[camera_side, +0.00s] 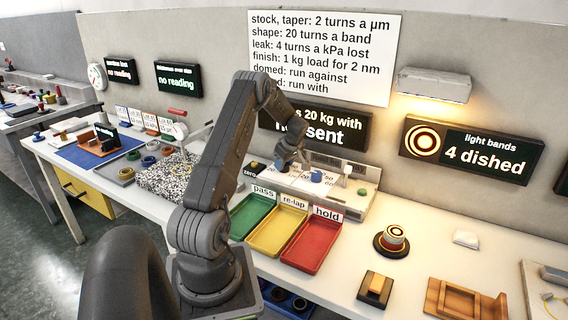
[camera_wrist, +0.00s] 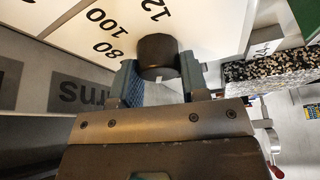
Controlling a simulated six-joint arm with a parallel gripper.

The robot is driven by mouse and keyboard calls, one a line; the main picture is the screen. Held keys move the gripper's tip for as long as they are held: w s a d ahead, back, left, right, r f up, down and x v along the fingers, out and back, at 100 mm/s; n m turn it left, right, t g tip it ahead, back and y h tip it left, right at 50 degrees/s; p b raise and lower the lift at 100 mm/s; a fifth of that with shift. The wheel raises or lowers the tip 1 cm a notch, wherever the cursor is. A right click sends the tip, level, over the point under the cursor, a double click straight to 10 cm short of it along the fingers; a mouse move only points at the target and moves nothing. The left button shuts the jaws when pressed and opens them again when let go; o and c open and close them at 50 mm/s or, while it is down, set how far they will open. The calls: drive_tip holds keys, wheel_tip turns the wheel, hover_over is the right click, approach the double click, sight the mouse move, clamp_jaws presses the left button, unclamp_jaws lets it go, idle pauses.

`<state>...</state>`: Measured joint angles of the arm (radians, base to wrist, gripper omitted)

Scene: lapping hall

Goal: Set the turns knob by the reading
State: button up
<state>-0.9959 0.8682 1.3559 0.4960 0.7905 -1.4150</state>
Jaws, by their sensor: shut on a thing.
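In the wrist view the dark round knob (camera_wrist: 158,50) sits between the two fingers of my gripper (camera_wrist: 160,70), which is shut on it. Upside-down lettering that looks like "turns" (camera_wrist: 85,95) is on the panel beside it. The white scale (camera_wrist: 85,35) shows 80, 100 and a partly cut-off number. In the side view my gripper (camera_side: 291,162) is down at the back panel (camera_side: 362,190), and the knob is hidden there. The light bands display (camera_side: 472,151) reads "4 dished". A rule sign (camera_side: 325,55) says "shape: 20 turns a band"; my arm covers its lower left.
A dark display (camera_side: 345,130) behind my arm is partly covered. Green (camera_side: 252,216), yellow (camera_side: 276,228) and red (camera_side: 310,245) trays stand in front of the panel. A blue knob (camera_side: 316,176) is right of my gripper. A speckled block (camera_side: 165,178) stands left.

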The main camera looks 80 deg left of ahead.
drive_tip(key=m+t, duration=0.2)
drive_tip(key=m, duration=0.3)
drive_tip(key=m+t, duration=0.1)
drive_tip(key=m, duration=0.4)
drive_tip(key=shift+t, duration=0.4)
idle(0.4)
drive_tip(key=o, duration=0.9)
drive_tip(key=shift+o, duration=0.2)
drive_tip(key=v, duration=1.3)
drive_tip(key=shift+d+r, duration=0.25)
drive_tip(key=shift+r, duration=0.1)
drive_tip(key=shift+s, duration=0.1)
